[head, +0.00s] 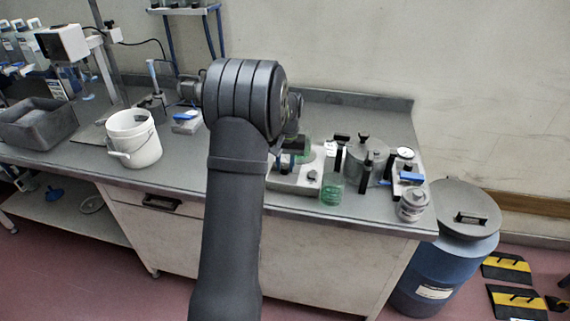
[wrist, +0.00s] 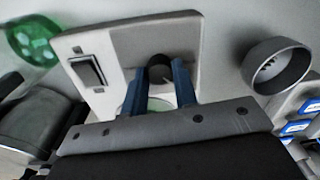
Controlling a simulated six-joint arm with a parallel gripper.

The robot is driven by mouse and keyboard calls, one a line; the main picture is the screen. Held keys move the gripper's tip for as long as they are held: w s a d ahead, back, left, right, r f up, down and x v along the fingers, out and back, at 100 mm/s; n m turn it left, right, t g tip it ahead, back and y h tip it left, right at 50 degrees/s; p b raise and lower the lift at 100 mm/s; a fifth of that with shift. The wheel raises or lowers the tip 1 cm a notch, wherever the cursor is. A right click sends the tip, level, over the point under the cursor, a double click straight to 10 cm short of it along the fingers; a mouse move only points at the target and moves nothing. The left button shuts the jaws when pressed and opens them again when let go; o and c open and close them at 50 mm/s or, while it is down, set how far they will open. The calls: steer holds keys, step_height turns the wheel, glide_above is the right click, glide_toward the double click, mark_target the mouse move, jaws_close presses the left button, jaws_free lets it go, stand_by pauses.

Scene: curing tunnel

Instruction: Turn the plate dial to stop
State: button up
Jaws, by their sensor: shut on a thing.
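The plate unit (head: 297,184) is a pale, low box on the bench, partly behind my arm in the head view. Its face also shows in the wrist view (wrist: 118,85), with a dark rocker switch (wrist: 88,71) left of the dial. The plate dial (wrist: 159,76) is a dark round knob with a pale patch below it. My gripper (wrist: 160,67) has its blue fingers on either side of the dial and is shut on it. The dial's pointer and stop mark are not readable. In the head view my gripper (head: 287,159) is mostly hidden.
A metal pot (head: 366,160), a gauge device (head: 406,168) and a small jar (head: 413,205) stand to the right. A white bucket (head: 133,140) stands left. A blue drum (head: 437,270) is beyond the bench end.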

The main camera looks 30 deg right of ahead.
steer(key=n, duration=0.4)
steer(key=shift+n, duration=0.3)
steer(key=n, duration=0.4)
steer(key=shift+w+n, duration=0.1)
steer(key=shift+n, duration=0.3)
steer(key=shift+g, duration=0.3)
steer(key=o, duration=1)
step_height(320, 180, up, 18)
steer(key=shift+d+f, duration=0.25)
steer(key=shift+d, duration=0.15)
